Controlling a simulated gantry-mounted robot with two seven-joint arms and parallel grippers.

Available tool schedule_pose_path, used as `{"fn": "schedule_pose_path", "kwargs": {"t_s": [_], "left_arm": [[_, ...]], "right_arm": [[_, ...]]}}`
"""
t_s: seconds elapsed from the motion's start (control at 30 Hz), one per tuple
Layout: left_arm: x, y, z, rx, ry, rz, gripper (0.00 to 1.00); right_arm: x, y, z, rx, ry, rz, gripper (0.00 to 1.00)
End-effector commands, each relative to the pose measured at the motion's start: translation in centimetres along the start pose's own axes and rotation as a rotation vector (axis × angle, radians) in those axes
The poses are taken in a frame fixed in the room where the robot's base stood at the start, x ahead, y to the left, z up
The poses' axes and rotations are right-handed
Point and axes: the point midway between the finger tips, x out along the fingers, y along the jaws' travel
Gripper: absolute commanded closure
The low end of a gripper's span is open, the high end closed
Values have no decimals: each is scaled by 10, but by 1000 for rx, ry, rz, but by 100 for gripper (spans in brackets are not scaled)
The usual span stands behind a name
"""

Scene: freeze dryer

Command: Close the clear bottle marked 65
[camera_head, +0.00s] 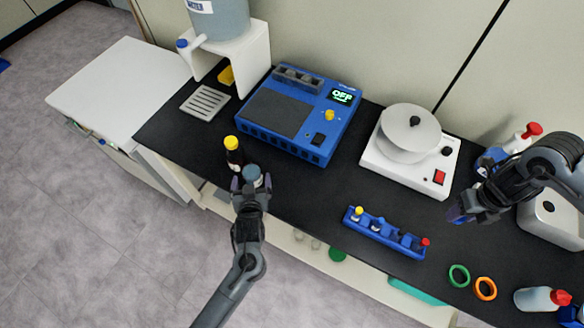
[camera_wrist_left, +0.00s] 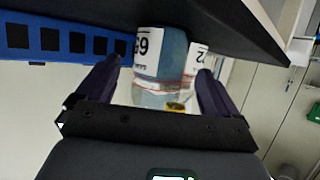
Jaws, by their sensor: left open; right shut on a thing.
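The clear bottle marked 65 (camera_wrist_left: 172,52) has bluish content and a white label, seen upside down in the left wrist view. It stands near the counter's front edge, and its round blue top (camera_head: 252,173) shows in the head view. My left gripper (camera_head: 251,183) is open, with one finger on each side of the bottle; I cannot tell whether they touch it. My right gripper (camera_head: 462,212) is at the right, above the counter and well away from the bottle. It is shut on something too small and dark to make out.
A dark bottle with a yellow cap (camera_head: 232,143) stands just behind the clear bottle. A blue machine (camera_head: 295,118) is behind them. A blue rack (camera_head: 385,233) with small vials, a green ring (camera_head: 459,275) and an orange ring (camera_head: 485,288) lie to the right.

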Motion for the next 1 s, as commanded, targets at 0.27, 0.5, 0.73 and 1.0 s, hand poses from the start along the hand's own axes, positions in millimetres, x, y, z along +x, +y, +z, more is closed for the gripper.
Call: {"fn": "schedule_pose_path", "kwargs": {"t_s": [0.27,0.5,0.73,1.0], "left_arm": [[33,0,0,0,1,0,6],[36,0,0,-1,0,0,6],[36,0,0,-1,0,0,12],[36,0,0,-1,0,0,53]], "right_arm": [[8,0,0,0,0,0,91],[8,0,0,0,0,0,91],[8,0,0,0,0,0,91],[8,0,0,0,0,0,91]]}}
